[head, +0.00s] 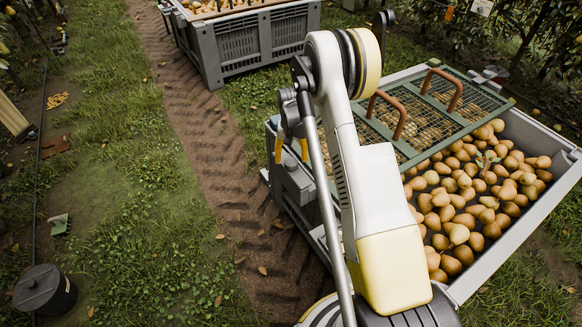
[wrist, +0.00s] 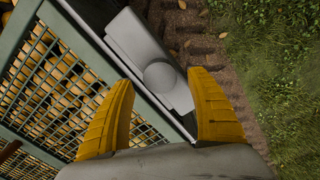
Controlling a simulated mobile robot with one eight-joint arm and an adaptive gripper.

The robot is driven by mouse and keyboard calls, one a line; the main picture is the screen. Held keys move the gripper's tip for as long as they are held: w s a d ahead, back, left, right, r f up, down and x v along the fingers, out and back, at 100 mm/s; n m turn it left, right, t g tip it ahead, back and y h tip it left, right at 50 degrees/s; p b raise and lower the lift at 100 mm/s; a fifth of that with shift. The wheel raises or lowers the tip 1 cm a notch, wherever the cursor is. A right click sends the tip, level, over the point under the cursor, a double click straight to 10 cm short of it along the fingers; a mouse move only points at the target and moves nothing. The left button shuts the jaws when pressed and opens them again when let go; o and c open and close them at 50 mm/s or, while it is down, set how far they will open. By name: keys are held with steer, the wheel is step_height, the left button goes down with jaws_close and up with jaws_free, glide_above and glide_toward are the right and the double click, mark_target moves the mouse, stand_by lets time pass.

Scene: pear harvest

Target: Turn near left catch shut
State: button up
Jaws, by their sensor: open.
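The near left catch is a grey plate (wrist: 135,38) with a round boss (wrist: 160,77) in the wrist view. The plate lies along the bin's edge, roughly parallel to the lid frame and beside it. My gripper (wrist: 163,79) is open, its yellow fingers on either side of the boss; contact cannot be told. In the head view my gripper (head: 291,150) points down at the bin's left side, and my arm hides part of that side. The green mesh lid (head: 433,124) covers the far part of the pear bin (head: 545,135).
Brown pears (head: 470,205) fill the uncovered part of the bin. The lid has two brown handles (head: 392,113). A second grey bin (head: 245,42) stands behind on the left. A black bucket (head: 45,291) stands at lower left. The dirt track and grass on the left are mostly clear.

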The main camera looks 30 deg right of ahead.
steer(key=shift+f+b, duration=0.4)
steer(key=shift+f, duration=1.1)
steer(key=c, duration=1.4)
steer(key=shift+c, duration=0.2)
